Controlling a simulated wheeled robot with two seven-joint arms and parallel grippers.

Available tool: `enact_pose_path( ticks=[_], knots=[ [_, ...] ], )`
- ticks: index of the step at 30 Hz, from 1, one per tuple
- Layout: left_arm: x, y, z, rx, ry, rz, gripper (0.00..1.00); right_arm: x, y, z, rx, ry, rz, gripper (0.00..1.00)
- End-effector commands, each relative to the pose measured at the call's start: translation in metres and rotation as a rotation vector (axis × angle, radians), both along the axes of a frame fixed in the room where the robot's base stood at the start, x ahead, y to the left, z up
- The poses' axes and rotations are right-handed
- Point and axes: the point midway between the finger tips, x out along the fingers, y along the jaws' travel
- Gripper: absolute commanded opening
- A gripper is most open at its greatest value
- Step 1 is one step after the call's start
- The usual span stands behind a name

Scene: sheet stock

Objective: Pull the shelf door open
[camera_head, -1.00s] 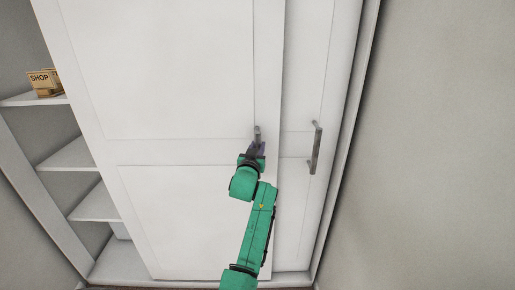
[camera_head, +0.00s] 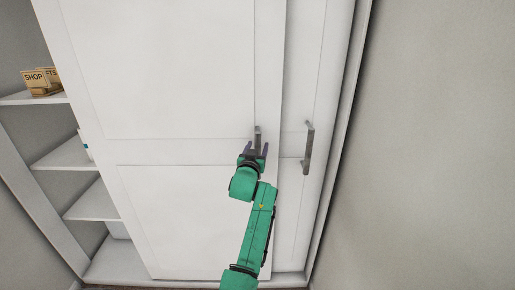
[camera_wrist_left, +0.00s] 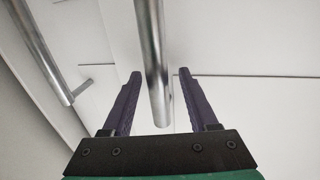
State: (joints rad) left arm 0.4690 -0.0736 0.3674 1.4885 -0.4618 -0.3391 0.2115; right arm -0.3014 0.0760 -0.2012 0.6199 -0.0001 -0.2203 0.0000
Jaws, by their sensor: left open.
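The white shelf door (camera_head: 185,80) is a large panelled sliding door that covers the middle of the cabinet. Its upright metal handle (camera_head: 257,136) is near the door's right edge. My left gripper (camera_head: 253,149) is open at the handle's lower end. In the left wrist view, the handle (camera_wrist_left: 155,60) hangs between the two dark fingers (camera_wrist_left: 163,100), with a gap showing on both sides. The handle's upper end is out of the wrist view. My right gripper is not in view.
A second white door (camera_head: 300,215) with its own metal handle (camera_head: 309,148) lies behind on the right. Open shelves (camera_head: 95,203) on the left hold small "SHOP" boxes (camera_head: 36,80) and a partly hidden white item (camera_head: 85,146). A bare wall (camera_head: 440,150) is at right.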

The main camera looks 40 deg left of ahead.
Motion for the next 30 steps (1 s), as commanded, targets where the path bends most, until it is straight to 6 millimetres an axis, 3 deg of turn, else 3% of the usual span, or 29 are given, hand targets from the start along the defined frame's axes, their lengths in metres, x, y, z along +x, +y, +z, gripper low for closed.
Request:
enact_pose_path(
  ticks=[8,21,30],
  knots=[
    [-0.016,-0.008,-0.001,0.002,-0.001,0.000,0.59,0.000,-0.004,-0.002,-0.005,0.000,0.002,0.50],
    [-0.102,-0.049,-0.003,-0.001,0.002,-0.001,0.59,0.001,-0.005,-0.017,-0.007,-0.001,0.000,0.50],
    [-0.108,-0.052,0.000,0.000,0.001,0.000,0.59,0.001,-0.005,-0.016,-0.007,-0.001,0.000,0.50]
  ],
)
